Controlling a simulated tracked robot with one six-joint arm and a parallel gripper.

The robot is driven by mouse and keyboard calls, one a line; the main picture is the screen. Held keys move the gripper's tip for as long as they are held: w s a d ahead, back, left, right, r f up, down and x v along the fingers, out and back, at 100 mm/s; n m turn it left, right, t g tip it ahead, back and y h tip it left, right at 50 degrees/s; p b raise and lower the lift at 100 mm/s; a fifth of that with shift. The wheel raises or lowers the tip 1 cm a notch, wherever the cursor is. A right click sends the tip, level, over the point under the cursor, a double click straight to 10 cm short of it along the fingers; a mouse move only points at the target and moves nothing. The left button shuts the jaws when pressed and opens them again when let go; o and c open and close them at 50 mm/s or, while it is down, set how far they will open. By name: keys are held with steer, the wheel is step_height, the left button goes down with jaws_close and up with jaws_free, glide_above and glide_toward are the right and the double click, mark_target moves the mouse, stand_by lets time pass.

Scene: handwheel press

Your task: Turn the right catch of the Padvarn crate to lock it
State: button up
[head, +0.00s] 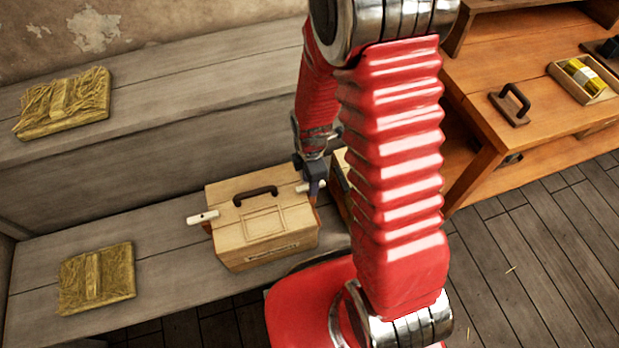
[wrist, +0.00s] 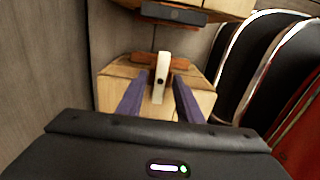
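The Padvarn crate (head: 240,234) is a pale wooden box with a dark handle on its lid, standing on the lower grey bench. Its left catch (head: 203,217) is a white bar sticking out from the left side. Its right catch (head: 302,188) is partly hidden by my gripper (head: 311,190) at the crate's right side. In the wrist view the right catch (wrist: 162,72) is a white bar with a dark pivot, in front of the wooden side. My gripper (wrist: 158,88) is open, its two purple fingers apart, one on each side of the catch; gaps show beside it.
Another wooden box (head: 339,181) stands close to the right, mostly hidden by my red arm. Straw-coloured bundles lie on the upper bench (head: 62,102) and lower bench (head: 97,278). An orange wooden table (head: 530,148) at right bears a handled block and a small tray.

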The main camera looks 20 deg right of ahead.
steer(key=shift+r, duration=0.1)
step_height(320, 180, up, 14)
steer(key=shift+f, duration=0.25)
stand_by(0.5)
stand_by(0.5)
steer(key=s+r+m+t, duration=0.2)
steer(key=s+r+m, duration=0.4)
steer(key=r+m, duration=0.3)
steer(key=s+r+m+t, duration=0.3)
steer(key=s+r+m, duration=0.2)
steer(key=r+m, duration=0.4)
steer(key=shift+s+a+r+t, duration=0.15)
steer(key=shift+s+r+t, duration=0.2)
steer(key=shift+r, duration=0.8)
